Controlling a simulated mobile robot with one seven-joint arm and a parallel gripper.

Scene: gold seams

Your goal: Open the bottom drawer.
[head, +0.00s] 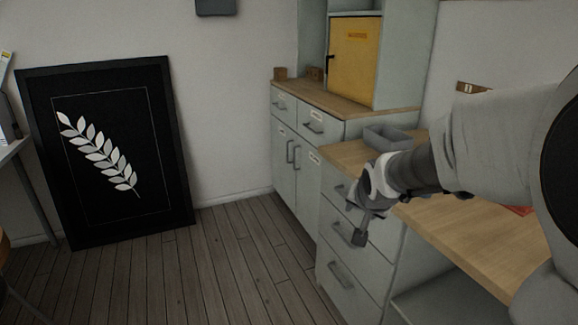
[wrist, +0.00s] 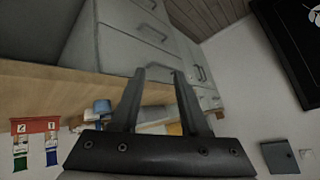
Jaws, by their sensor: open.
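The bottom drawer (head: 345,297) is the lowest of three grey drawers under a wooden worktop in the head view. It looks shut, and its bar handle (head: 341,275) is uncovered. My gripper (head: 360,222) is in front of the upper drawers, above and slightly right of the bottom handle, apart from it. It hides part of the top and middle drawer fronts. In the wrist view my gripper (wrist: 159,74) shows two spread fingers with nothing between them. Drawer fronts (wrist: 125,40) with handles show beyond the fingers there; I cannot tell which is the bottom one.
A grey cabinet (head: 296,165) with doors stands behind the drawers. A grey tray (head: 388,137) sits on the worktop (head: 460,235). A black framed picture (head: 110,150) leans on the wall. The wooden floor (head: 200,270) left of the drawers is clear.

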